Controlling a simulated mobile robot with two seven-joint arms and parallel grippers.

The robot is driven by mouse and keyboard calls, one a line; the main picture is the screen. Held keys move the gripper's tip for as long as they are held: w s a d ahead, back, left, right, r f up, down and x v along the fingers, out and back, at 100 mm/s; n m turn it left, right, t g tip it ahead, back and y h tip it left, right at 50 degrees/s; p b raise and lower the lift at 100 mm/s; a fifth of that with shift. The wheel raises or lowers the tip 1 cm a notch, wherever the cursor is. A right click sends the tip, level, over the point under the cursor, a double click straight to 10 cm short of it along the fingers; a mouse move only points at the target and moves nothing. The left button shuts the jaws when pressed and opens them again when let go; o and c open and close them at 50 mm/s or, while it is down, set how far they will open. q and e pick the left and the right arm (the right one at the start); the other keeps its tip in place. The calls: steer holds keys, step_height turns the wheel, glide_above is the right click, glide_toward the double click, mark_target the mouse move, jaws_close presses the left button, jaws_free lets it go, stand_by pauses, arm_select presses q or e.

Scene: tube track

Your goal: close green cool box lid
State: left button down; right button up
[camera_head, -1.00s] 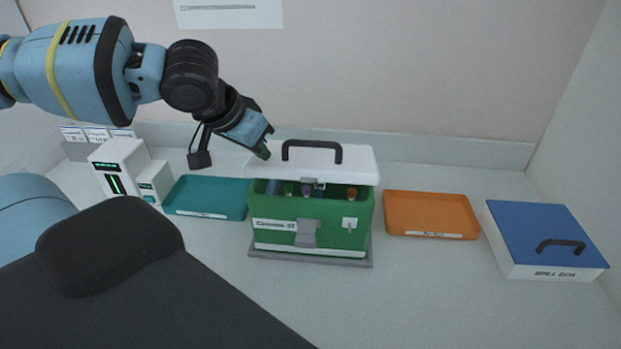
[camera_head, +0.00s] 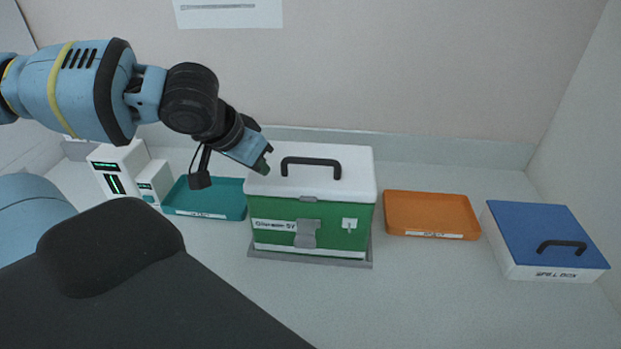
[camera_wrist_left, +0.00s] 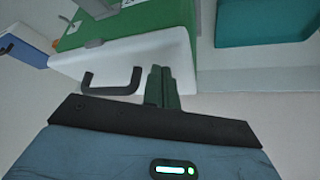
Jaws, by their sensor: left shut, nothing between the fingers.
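The green cool box (camera_head: 330,228) stands on a grey base plate on the counter, and its front latch faces me. Its white lid (camera_head: 345,180) with a black handle (camera_head: 311,162) lies down on the box, and no gap shows along the front. My left gripper (camera_head: 264,166) is shut and empty, with its tips at the lid's left back corner. In the left wrist view the shut fingers (camera_wrist_left: 160,85) are at the edge of the white lid (camera_wrist_left: 150,55), beside the handle (camera_wrist_left: 112,85). Whether they touch it is unclear. My right gripper is not in view.
A teal tray (camera_head: 205,213) is left of the box and an orange tray (camera_head: 432,233) is right of it. A blue-lidded spill box (camera_head: 545,235) stands far right. White devices (camera_head: 120,165) stand at the left. The front right counter is clear.

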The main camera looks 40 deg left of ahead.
arm_select(q)
step_height(320, 180, up, 8)
stand_by(0.6)
steer(key=shift+f, duration=0.1)
stand_by(0.3)
